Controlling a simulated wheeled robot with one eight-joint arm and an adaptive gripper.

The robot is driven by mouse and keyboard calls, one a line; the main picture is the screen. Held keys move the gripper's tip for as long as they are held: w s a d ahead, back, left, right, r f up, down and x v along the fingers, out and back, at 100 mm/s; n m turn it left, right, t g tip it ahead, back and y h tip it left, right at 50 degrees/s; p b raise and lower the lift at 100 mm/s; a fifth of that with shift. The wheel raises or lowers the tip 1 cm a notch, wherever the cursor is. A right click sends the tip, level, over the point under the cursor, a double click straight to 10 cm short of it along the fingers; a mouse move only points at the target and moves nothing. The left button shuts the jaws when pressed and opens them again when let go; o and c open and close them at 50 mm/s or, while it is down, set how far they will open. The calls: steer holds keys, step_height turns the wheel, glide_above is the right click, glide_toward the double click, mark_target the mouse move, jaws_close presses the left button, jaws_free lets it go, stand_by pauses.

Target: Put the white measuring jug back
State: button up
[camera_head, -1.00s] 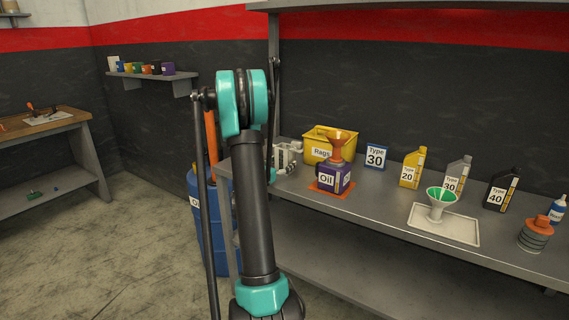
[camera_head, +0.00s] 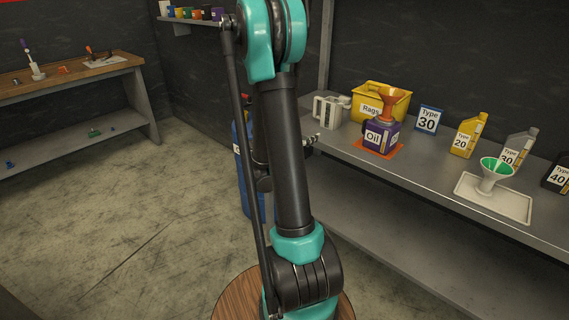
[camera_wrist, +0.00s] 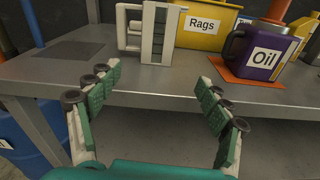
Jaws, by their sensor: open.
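The white measuring jug (camera_head: 331,110) stands upright at the left end of the metal bench, left of the yellow rags bin (camera_head: 372,101). In the wrist view the jug (camera_wrist: 153,35) is straight ahead, with its handle to the left and a dark scale strip on its front. My gripper (camera_wrist: 157,82) is open and empty. Its green-padded fingers are spread wide before the bench's front edge, short of the jug and not touching it. In the head view my arm hides most of the gripper.
The purple oil jug (camera_head: 382,134) with an orange funnel stands on an orange mat, right of the white jug. A blue drum (camera_wrist: 28,135) is at the bench's left end. A wooden workbench (camera_head: 75,75) and small shelf (camera_head: 203,22) are at left.

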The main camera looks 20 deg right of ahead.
steer(key=s+a+f+m+y, duration=0.4)
steer(key=s+a+m, duration=0.3)
steer(key=a, duration=0.2)
steer(key=s+a+f+m+g+y, duration=0.1)
steer(key=s+a+f+m+y, duration=0.3)
steer(key=a, duration=0.5)
steer(key=s+a+f+m+g+y, duration=0.1)
steer(key=s+a+f+m+y, duration=0.3)
steer(key=s+a+m+y, duration=0.4)
steer(key=shift+s+a+m, duration=0.45)
steer(key=shift+s+m, duration=0.35)
steer(key=shift+m, duration=0.3)
steer(key=shift+d, duration=0.15)
